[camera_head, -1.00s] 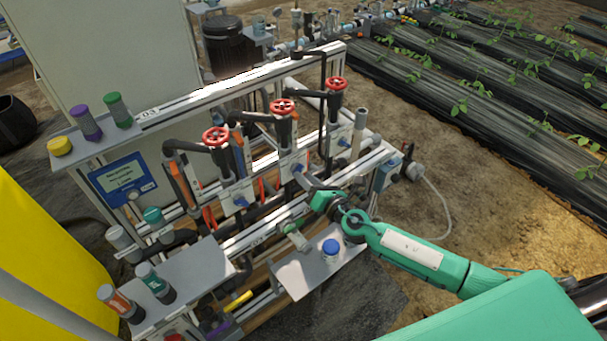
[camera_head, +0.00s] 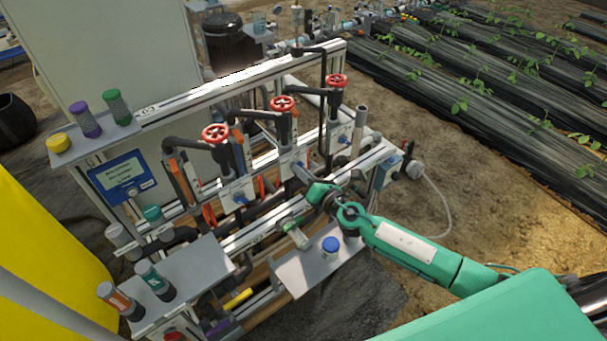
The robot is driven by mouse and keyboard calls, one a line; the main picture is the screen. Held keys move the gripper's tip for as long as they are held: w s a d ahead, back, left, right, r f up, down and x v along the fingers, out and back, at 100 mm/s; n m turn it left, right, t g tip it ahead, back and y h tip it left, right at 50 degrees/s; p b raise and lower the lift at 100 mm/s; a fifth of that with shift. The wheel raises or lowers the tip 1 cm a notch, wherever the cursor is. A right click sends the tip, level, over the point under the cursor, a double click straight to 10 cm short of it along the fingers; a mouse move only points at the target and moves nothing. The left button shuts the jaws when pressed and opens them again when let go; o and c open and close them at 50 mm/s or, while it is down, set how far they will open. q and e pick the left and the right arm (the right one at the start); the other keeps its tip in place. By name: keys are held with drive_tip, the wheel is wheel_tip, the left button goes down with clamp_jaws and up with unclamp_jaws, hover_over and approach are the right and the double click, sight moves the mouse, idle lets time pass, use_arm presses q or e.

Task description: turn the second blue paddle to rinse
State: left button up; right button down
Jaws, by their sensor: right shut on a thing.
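Three blue paddles sit on light plates along the skid's middle rail. The first blue paddle (camera_head: 240,198) is on the left and the third blue paddle (camera_head: 345,141) is at the far right. The second blue paddle (camera_head: 298,164) is between them and is mostly covered by my right gripper (camera_head: 301,172). The right gripper reaches in from the lower right and is shut on this paddle. The paddle's exact angle and the plate's lettering are too small to read. My left gripper is not in view.
Red handwheels (camera_head: 282,104) on black pipes stand just above the paddles. A small shelf with a blue-capped jar (camera_head: 330,246) lies below my right arm. A display (camera_head: 122,178) is at the left. Bare soil lies right of the skid.

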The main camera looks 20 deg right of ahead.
drive_tip(key=shift+m, duration=0.6)
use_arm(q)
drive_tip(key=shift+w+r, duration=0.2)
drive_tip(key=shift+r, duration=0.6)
use_arm(e)
drive_tip(key=c, duration=1.5)
unclamp_jaws()
drive_tip(key=shift+s, duration=0.1)
